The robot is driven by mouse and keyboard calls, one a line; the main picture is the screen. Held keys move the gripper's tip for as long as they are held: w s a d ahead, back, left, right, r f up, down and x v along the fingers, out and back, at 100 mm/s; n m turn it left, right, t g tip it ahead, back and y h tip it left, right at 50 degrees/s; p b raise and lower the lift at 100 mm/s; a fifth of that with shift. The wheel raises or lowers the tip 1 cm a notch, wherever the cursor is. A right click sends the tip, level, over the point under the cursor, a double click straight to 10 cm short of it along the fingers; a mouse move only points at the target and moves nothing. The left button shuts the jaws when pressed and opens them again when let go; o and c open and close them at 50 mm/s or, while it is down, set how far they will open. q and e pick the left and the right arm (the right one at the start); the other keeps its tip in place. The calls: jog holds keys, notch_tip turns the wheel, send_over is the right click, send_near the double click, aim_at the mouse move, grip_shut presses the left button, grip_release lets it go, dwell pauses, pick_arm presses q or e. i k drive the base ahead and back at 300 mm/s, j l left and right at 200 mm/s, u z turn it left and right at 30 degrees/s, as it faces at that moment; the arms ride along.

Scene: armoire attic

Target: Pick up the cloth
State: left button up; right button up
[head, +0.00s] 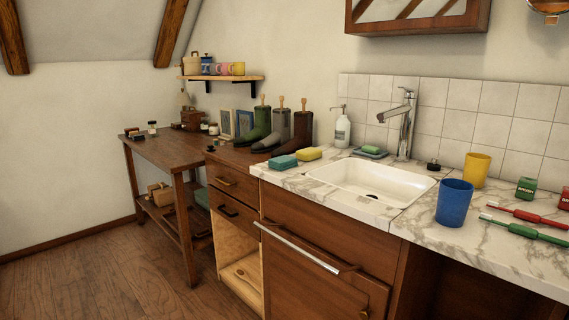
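I cannot make out a cloth for certain. A greenish item (201,197) lies on the low shelf of the wooden side table, partly hidden by the cabinet; I cannot tell if it is cloth. A teal block (283,162) and a yellow block (308,154) lie on the marble counter left of the sink; both look like sponges. The bar (298,248) on the cabinet front has nothing hanging on it. Neither of my grippers is in view.
The marble counter (415,222) holds a sink (368,180), a blue cup (454,203), a yellow cup (477,169) and toothbrushes (524,229). A side table (160,150) stands beyond. The floor (90,270) at left is clear.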

aim_at(283, 162)
jog(key=j+z, duration=0.15)
jog(key=z, duration=0.5)
jog(key=j+z, duration=0.35)
jog(key=j, duration=0.2)
jog(key=j+z, duration=0.35)
jog(key=j, duration=0.2)
jog(key=k+j, duration=0.1)
jog(key=j, duration=0.25)
jog(key=j+z, duration=0.1)
jog(key=j, duration=0.3)
jog(key=k+j+z, duration=0.1)
jog(key=j, duration=0.25)
